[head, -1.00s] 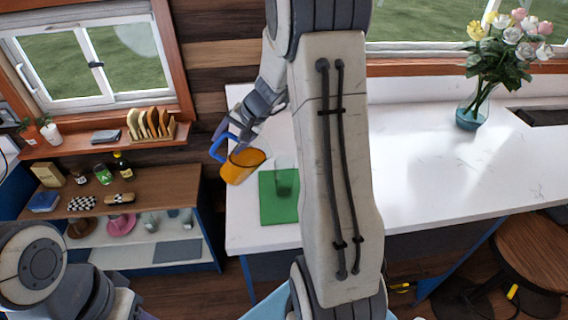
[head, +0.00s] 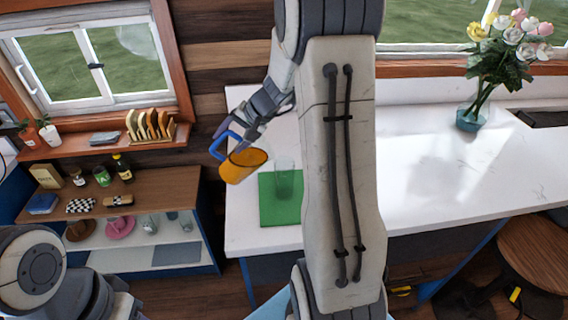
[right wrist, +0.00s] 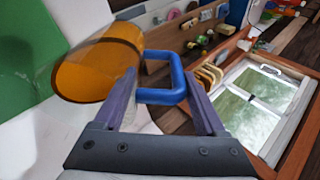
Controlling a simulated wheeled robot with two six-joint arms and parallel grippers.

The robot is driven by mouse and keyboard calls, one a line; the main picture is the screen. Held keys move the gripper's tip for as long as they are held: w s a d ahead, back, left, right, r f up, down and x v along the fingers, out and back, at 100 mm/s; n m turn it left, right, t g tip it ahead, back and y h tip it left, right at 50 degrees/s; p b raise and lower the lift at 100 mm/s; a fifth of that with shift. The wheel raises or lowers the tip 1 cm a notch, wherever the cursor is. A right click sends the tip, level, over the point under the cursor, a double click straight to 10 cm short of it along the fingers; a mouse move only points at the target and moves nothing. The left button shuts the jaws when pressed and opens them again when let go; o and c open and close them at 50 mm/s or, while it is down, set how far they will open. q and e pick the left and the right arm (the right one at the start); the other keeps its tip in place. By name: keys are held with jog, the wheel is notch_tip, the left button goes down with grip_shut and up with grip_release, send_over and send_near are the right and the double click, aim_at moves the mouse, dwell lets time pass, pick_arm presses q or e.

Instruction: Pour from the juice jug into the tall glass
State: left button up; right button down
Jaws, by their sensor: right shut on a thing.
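My right gripper (head: 230,133) is shut on the handle. In the right wrist view the handle (right wrist: 178,92) lies between the fingers, with the orange body (right wrist: 95,68) to the left. The tall glass (head: 288,181) is clear and stands upright on a green mat (head: 273,212), to the right of the jug. No stream of juice is visible. My left gripper is outside the view.
The white counter (head: 430,170) is broadly clear to the right, with a flower vase (head: 472,119) near its back. A wooden shelf unit (head: 150,187) with small items stands to the left. My right arm's large link hides part of the counter beside the glass.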

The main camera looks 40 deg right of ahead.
jog(key=shift+s+r, duration=0.1)
jog(key=shift+r, duration=0.1)
jog(key=shift+d, duration=0.1)
jog(key=shift+r, duration=0.15)
jog(key=shift+s+d+r+t+y+b, duration=0.15)
jog(key=shift+t+y+b, duration=0.15)
jog(key=shift+b, duration=0.15)
jog(key=shift+r, duration=0.1)
jog(key=shift+s+r+b, duration=0.1)
jog(key=shift+r+b, duration=0.05)
jog(key=shift+b, duration=0.15)
dwell(0.4)
jog(key=shift+s+d+r+t+y+b, duration=0.2)
jog(key=shift+r+t+y+b, duration=0.1)
jog(key=shift+r+t+y, duration=0.15)
jog(key=shift+s+d+r+t+y+b, duration=0.2)
jog(key=shift+r+t+y+b, duration=0.05)
jog(key=shift+r+t+y, duration=0.15)
dwell(2.1)
